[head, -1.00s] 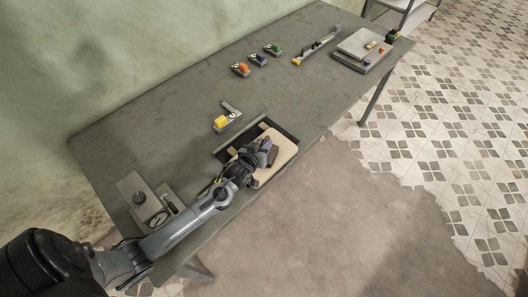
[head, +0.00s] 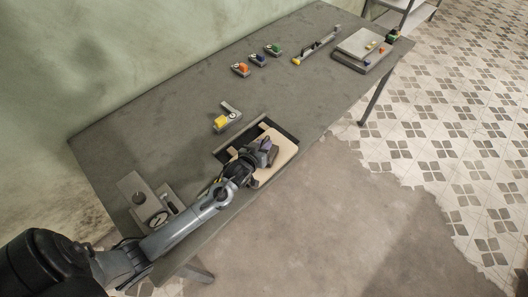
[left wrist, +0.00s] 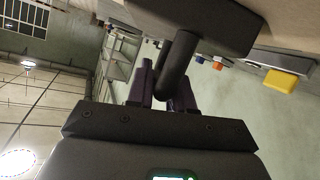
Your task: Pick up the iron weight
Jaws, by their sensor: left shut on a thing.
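The iron weight (left wrist: 205,22) is a dark block with a bar handle (left wrist: 178,66), seen close up in the left wrist view. In the head view the iron weight (head: 271,158) is a small dark shape over a cream curved board (head: 284,150), partly hidden by my gripper. My left gripper (head: 264,146) is shut on the weight's handle; its purple-grey fingers (left wrist: 163,84) show on either side of the bar in the left wrist view. I cannot tell whether the weight touches the board. My right gripper is not in view.
The board lies at a dark framed recess (head: 225,155) by the table's front edge. A gauge device (head: 157,219) is near my arm. A yellow-topped clamp (head: 221,121), several coloured blocks (head: 259,59) and a scale-like plate (head: 358,46) stand farther back.

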